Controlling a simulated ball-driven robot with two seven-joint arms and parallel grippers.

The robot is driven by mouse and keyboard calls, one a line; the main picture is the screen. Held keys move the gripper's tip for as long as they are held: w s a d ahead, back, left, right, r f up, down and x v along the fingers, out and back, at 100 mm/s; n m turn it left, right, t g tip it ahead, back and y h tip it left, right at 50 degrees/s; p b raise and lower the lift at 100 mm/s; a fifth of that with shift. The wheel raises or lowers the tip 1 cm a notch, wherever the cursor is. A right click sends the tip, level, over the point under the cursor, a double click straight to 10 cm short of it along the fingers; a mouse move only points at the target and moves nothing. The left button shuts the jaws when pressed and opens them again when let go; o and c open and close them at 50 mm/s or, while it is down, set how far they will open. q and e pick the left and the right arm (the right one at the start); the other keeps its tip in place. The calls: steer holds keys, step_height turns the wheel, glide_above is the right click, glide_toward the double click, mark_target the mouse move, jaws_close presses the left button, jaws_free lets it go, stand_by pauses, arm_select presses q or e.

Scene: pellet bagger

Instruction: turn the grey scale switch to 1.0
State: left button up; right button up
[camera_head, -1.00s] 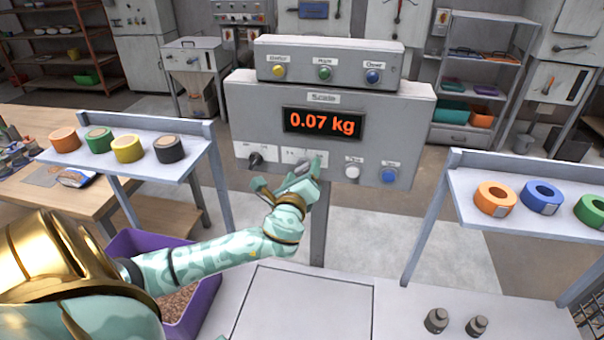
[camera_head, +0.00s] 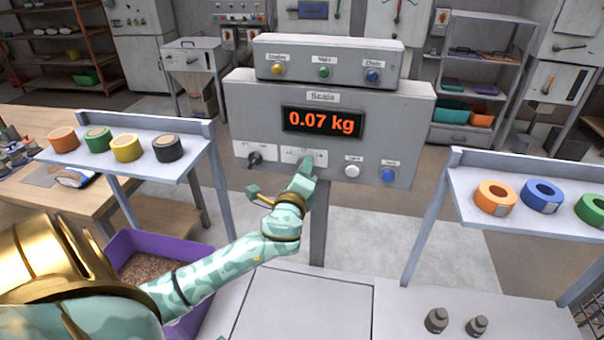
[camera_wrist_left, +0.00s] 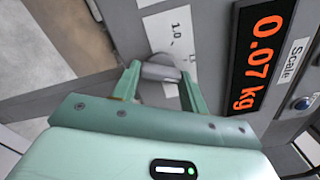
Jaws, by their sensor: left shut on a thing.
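The scale (camera_head: 240,115) is a grey box with a red display reading 0.07 kg. My left gripper (camera_head: 307,165) is at the white label plate (camera_head: 290,153) low on its front. In the left wrist view, the two green fingers (camera_wrist_left: 160,72) are shut on the grey scale switch (camera_wrist_left: 158,70), one on each side of it. A label reading 1.0 (camera_wrist_left: 179,27) shows beside the switch in that view. In the head view the gripper hides the switch, so its exact pointing cannot be told there. My right gripper is not in view.
A black knob (camera_head: 255,159) is left of my gripper; a white button (camera_head: 352,171) and a blue button (camera_head: 388,175) are to its right. A purple bin of pellets (camera_head: 200,255) is below my left arm. Shelves with tape rolls stand on both sides.

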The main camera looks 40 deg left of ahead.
arm_select(q)
steer(key=shift+r+n+p, duration=0.15)
steer(key=shift+n+p, duration=0.7)
steer(key=shift+n, duration=6.85)
steer(key=o, duration=1)
